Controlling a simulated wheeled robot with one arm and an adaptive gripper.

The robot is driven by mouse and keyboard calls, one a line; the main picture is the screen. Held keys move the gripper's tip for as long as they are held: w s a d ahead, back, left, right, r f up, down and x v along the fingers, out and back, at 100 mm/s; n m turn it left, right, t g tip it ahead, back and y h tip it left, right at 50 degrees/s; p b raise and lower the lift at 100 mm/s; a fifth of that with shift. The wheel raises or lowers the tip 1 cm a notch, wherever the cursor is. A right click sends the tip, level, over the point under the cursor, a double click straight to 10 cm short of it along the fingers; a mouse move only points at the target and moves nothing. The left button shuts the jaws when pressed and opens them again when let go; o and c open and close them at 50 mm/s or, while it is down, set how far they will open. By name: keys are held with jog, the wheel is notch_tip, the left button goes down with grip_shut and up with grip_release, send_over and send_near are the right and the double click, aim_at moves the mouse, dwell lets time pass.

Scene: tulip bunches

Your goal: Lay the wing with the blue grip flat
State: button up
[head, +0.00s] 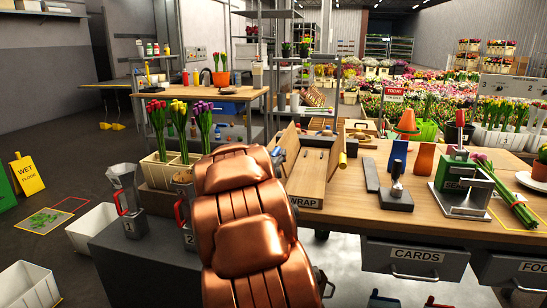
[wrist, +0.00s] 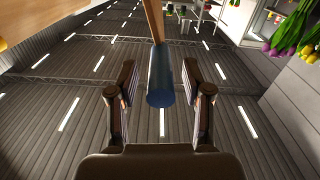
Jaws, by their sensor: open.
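The wooden wrap stand (head: 308,188) sits on the table, marked "WRAP". Its left wing (head: 291,141) stands raised and tilted, with the blue grip (head: 277,158) at its left side, partly hidden by my copper arm. Its right wing (head: 334,163) is also raised and carries a yellow grip (head: 342,160). In the wrist view, my gripper (wrist: 160,82) is open, one finger on each side of the blue grip (wrist: 160,88). I cannot tell whether the fingers touch it. A wooden strip of the wing (wrist: 154,20) runs up from the grip. My fingers are hidden in the head view.
Right of the stand are a dark block with a knob (head: 396,198), a green and silver press (head: 462,185) and a tulip bunch (head: 510,195).

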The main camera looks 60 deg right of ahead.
grip_shut()
dwell(0.5)
jog(key=shift+f, duration=0.1)
